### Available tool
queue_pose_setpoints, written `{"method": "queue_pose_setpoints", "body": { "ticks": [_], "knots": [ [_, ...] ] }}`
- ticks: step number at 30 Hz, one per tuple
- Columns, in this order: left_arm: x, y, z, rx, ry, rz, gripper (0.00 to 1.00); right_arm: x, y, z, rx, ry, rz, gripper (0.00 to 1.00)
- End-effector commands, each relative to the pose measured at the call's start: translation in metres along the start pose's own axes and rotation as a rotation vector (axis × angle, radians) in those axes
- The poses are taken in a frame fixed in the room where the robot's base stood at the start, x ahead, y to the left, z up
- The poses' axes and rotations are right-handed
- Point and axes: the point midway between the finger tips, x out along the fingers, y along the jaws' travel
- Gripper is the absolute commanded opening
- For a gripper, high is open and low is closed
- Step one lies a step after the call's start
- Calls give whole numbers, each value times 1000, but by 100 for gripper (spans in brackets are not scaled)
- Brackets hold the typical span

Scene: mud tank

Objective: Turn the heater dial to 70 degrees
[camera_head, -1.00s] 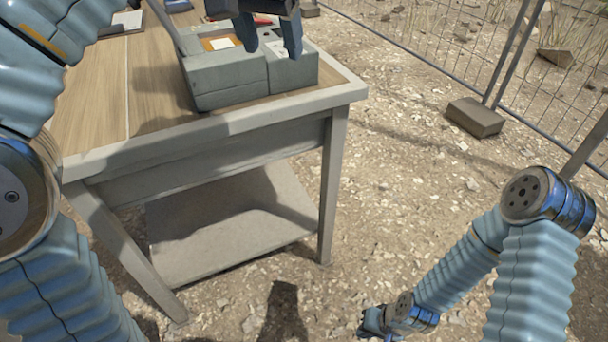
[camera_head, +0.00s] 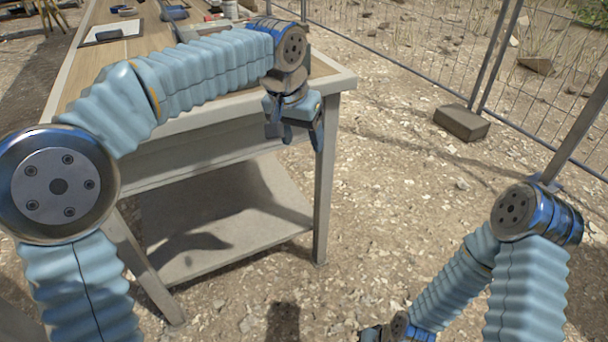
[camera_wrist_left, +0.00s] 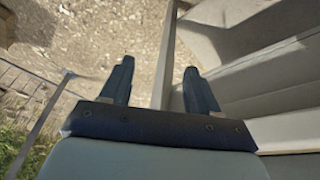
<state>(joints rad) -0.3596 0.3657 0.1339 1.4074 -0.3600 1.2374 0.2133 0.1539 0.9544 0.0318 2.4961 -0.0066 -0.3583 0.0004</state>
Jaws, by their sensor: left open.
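I see no heater dial in any current view. The grey box that stood at the table's right end is hidden behind my left arm in the head view. My left gripper (camera_head: 293,136) hangs at the table's front right corner, with its fingers pointing down. In the left wrist view its two fingers (camera_wrist_left: 157,75) are spread apart with nothing between them. The gravel ground and a table leg show beyond them. My right gripper (camera_head: 376,334) is low at the bottom edge of the head view and mostly cut off.
The wooden table (camera_head: 340,82) has a pale rim and a lower shelf (camera_head: 220,235). A wire fence (camera_head: 420,50) and a brown block (camera_head: 461,121) are at the right. Open gravel lies between.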

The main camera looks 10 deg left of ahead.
Motion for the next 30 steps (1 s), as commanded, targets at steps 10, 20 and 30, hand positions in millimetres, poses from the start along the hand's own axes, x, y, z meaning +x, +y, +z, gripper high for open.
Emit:
{"method": "queue_pose_setpoints", "body": {
  "ticks": [10,20,30],
  "knots": [
    [71,-2,10,-5,-24,38,61,13,5,0,0,0,0,0],
    [88,-3,13,-8,-27,50,61,14,6,0,0,0,0,0],
    [88,-3,13,-8,-27,49,61,14,6,0,0,0,0,0]
  ]
}}
